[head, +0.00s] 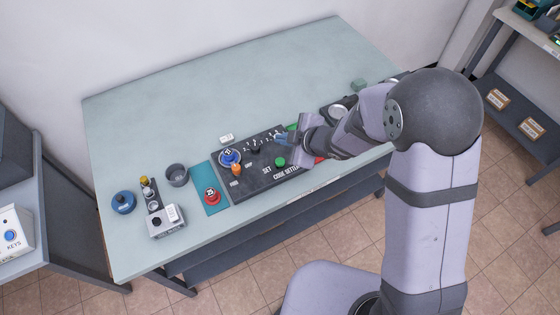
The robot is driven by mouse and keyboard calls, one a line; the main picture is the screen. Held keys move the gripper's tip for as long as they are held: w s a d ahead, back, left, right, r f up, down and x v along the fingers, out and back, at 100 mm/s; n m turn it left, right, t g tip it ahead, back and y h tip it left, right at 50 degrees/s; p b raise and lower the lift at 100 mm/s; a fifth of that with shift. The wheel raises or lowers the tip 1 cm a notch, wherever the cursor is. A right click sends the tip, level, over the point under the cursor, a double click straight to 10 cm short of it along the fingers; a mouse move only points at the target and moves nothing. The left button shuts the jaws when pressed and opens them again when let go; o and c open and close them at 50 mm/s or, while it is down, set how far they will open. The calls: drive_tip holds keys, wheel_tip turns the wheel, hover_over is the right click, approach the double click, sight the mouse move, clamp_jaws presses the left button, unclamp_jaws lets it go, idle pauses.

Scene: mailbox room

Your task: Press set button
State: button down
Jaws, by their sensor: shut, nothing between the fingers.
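The dark control panel (240,186) lies on the table, with a white "SET" label (267,170) and "CODE SETTER" lettering near its front edge. A small green button (280,162) sits just above and right of that label. My gripper (281,138) is over the right part of the panel, behind the green button in this view. Its fingers are small here and look closed, with nothing seen between them. I cannot tell whether the fingertips touch the panel. My wrist hides the panel's right end and part of another green piece (292,127).
The panel also carries a blue round knob (229,157), an orange piece (236,169) and several small switches. Left of it are a red button (212,196) on a teal mat (206,175), a grey cup (177,175) and a blue round object (123,202).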

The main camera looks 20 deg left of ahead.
sight(283, 164)
drive_tip(key=shift+f+b, duration=3.65)
drive_tip(key=shift+f, duration=0.45)
drive_tip(key=shift+f, duration=0.15)
drive_tip(key=shift+f+b, duration=0.25)
drive_tip(key=shift+b, duration=0.1)
drive_tip(key=shift+f+b, duration=0.4)
drive_tip(key=shift+f, duration=0.15)
drive_tip(key=shift+r, duration=0.2)
drive_tip(key=shift+r+p, duration=0.8)
drive_tip(key=shift+p, duration=0.15)
drive_tip(key=shift+r, duration=0.1)
wheel_tip(283, 164, up, 5)
drive_tip(key=p, duration=0.5)
